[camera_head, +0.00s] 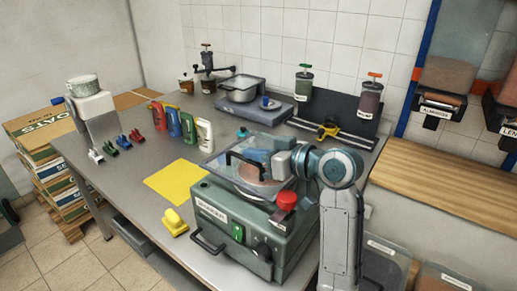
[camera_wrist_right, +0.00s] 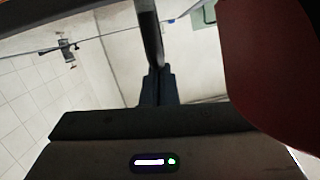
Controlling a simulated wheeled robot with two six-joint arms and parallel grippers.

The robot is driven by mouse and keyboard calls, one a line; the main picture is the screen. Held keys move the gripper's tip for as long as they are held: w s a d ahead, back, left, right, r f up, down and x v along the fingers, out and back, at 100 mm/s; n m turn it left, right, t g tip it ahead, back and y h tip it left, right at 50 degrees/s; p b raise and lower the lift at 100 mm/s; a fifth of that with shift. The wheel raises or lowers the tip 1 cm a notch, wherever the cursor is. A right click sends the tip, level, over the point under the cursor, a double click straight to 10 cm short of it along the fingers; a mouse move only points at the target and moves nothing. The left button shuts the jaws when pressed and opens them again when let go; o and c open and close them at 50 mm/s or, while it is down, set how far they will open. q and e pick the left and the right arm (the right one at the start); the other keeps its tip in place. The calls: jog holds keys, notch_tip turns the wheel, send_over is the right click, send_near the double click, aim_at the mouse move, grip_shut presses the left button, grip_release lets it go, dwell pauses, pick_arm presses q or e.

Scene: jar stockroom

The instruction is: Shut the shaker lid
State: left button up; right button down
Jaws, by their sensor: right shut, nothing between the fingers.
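The shaker (camera_head: 232,222) is a teal-green box at the front of the bench, with a green switch and a red knob (camera_head: 287,199). Its clear lid (camera_head: 212,160) with a black handle (camera_head: 232,156) appears tilted up above the body; how far it stands open is hard to tell. My right gripper (camera_head: 257,155) is at the lid, close to the handle, its bluish fingers partly hidden. In the right wrist view the fingers (camera_wrist_right: 157,86) are together and empty, and a dark bar (camera_wrist_right: 150,35) lies directly beyond their tips. My left gripper is not in view.
A yellow sheet (camera_head: 180,183) and yellow clip-like object (camera_head: 175,222) lie left of the shaker. Several bottles (camera_head: 189,127) stand behind the sheet. A wooden counter (camera_head: 440,190) is at right.

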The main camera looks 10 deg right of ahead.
jog(key=shift+s+f, duration=0.1)
jog(key=shift+f, duration=0.4)
jog(key=shift+a+f, duration=0.1)
